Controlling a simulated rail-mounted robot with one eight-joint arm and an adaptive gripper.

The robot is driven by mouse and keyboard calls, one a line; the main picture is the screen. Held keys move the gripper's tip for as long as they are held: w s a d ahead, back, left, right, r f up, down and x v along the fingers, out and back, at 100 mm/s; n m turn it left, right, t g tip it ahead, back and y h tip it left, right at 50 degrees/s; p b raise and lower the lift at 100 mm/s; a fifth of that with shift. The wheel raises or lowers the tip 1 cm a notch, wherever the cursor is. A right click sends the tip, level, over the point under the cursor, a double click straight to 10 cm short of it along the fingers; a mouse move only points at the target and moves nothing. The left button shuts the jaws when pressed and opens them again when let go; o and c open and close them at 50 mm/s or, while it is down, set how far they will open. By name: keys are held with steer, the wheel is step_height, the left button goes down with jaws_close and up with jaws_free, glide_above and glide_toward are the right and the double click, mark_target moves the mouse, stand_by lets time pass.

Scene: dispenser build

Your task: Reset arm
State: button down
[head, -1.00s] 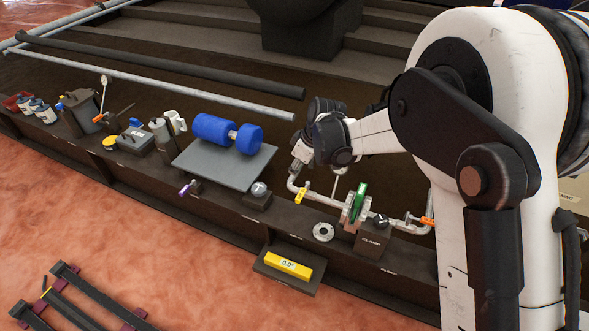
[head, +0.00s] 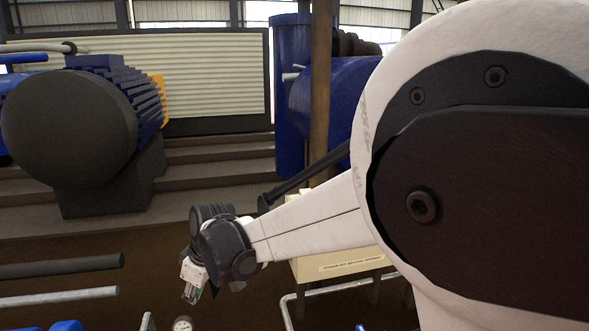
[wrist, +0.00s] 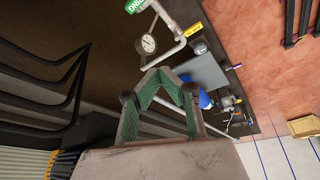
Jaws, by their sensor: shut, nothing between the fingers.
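My gripper (head: 191,294) hangs at the end of my white arm in the lower left middle of the head view, pointing down. In the wrist view its green-lined fingers (wrist: 158,74) come together at the tips, with nothing between them. It is raised clear of the bench, touching nothing that I can see.
In the wrist view a round gauge (wrist: 149,43) on bent piping, a grey plate (wrist: 203,71), a blue roller (wrist: 206,101) and small tools lie beyond the fingers. In the head view, a dark cylindrical machine (head: 68,128) and a blue tank (head: 293,80) stand behind.

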steer(key=s+d+r+m+t+p, duration=0.1)
steer(key=d+r+m, duration=0.1)
steer(key=d+r, duration=0.45)
steer(key=s+d+r+m+t+h+p, duration=0.1)
steer(key=s+d+r+m+p, duration=0.15)
steer(key=d, duration=0.75)
steer(key=s+d+r+m+t, duration=0.1)
steer(key=d+r+m, duration=0.1)
steer(key=d+r, duration=0.5)
steer(key=s+d+r+m+t+h+p, duration=0.1)
steer(key=s+d+m+p, duration=0.1)
steer(key=s+d+m, duration=0.2)
steer(key=s+d+r+m+t+h+p, duration=0.1)
steer(key=s+d+m+h+p, duration=0.1)
steer(key=s+d, duration=0.8)
steer(key=d+m+p, duration=0.1)
steer(key=d+m, duration=0.1)
steer(key=d, duration=0.4)
steer(key=shift+s+d, duration=0.2)
steer(key=shift+s, duration=0.05)
steer(key=shift+r+t, duration=0.1)
steer(key=shift+t, duration=0.2)
